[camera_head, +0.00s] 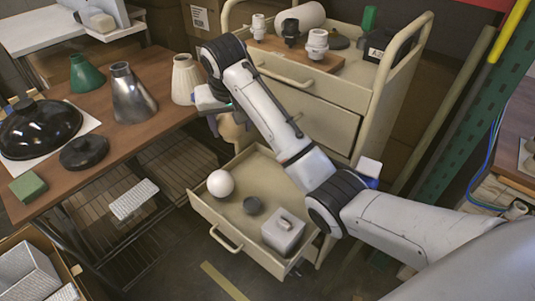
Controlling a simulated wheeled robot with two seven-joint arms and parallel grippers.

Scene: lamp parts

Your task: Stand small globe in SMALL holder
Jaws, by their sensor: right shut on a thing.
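My right arm reaches in from the right over the cart. Its gripper (212,112) is at the table's right edge, above the open drawer, shut on a tan rounded thing (231,129) that is partly hidden by the arm. I cannot tell for sure what that thing is. A smooth white globe (220,183) lies in the open drawer, below the gripper and apart from it. White socket-like holders (259,26) (317,46) and a black one (290,32) stand upright on the cart's top board. I cannot tell which is the small holder. My left gripper is out of view.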

